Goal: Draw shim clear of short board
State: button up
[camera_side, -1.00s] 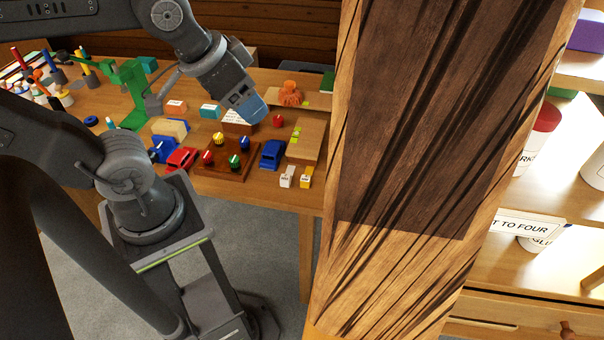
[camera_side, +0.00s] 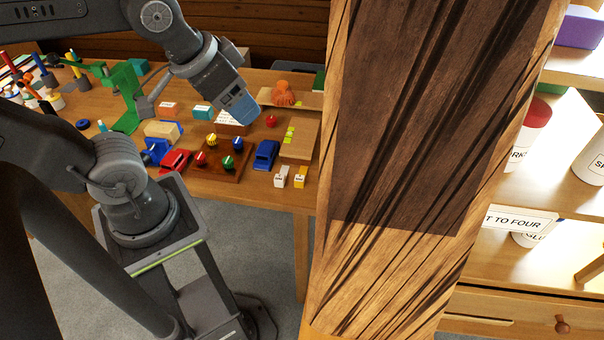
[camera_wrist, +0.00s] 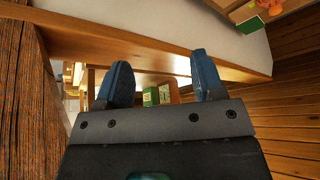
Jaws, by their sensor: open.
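My gripper (camera_side: 244,106) hangs above the back of the workbench in the side view, its blue fingers pointing down and right. In the wrist view my gripper (camera_wrist: 162,75) has its two blue fingers wide apart with nothing held between them. Two pale wooden boards lie on the bench right of the gripper: one near the front (camera_side: 300,145), with small yellow-green pieces (camera_side: 289,134) at its left edge, and one farther back (camera_side: 272,97), with a yellow-green piece (camera_side: 298,103) beside it. I cannot tell which is the short board or which piece is the shim.
A large dark-streaked timber post (camera_side: 405,150) fills the right-centre foreground. An orange figure (camera_side: 284,93) sits by the rear board. A shelf stands at right.

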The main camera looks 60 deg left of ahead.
aim_at(300, 163)
jog(key=shift+c, duration=0.2)
